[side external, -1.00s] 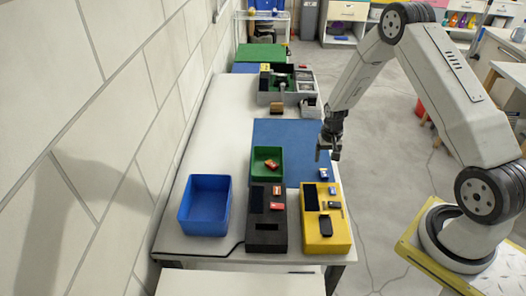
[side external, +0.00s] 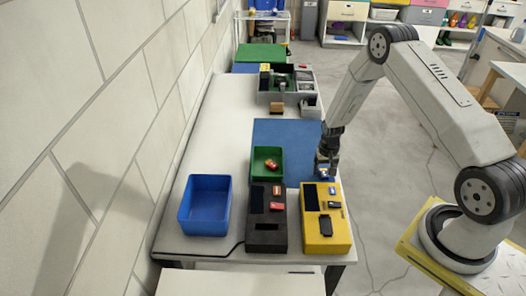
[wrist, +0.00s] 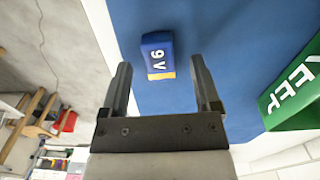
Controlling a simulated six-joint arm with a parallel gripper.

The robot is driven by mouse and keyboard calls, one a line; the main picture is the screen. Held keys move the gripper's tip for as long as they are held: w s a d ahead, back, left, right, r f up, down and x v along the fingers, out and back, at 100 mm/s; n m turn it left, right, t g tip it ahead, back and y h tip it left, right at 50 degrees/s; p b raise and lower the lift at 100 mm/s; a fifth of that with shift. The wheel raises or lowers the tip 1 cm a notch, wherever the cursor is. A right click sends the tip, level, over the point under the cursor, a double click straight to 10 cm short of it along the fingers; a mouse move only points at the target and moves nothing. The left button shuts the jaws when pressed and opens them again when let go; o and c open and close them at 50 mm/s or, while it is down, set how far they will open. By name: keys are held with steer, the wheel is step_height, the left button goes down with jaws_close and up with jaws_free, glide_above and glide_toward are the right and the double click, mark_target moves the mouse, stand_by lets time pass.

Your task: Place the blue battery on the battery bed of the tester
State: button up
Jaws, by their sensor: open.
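The blue battery (wrist: 158,55), marked "9 V" with an orange end, lies on the blue mat (wrist: 215,20). In the side external view the battery (side external: 323,172) is at the mat's near right edge, just beneath my gripper (side external: 323,166). In the wrist view my gripper (wrist: 160,68) is open, and the battery shows between and just beyond its two fingertips. A yellow box (side external: 340,238) with a dark screen and dark recess, and a black box (side external: 267,245) with similar parts, stand on the near table; which is the tester named is not clear.
A green bin (side external: 256,176) marked "KEEP" in the wrist view (wrist: 285,108) holds a red item (side external: 271,164). An empty blue bin (side external: 190,205) stands left. Small blue and red items sit on the boxes. The mat's middle is clear.

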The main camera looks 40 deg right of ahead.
steer(key=shift+f, duration=0.35)
jaws_close()
stand_by(0.3)
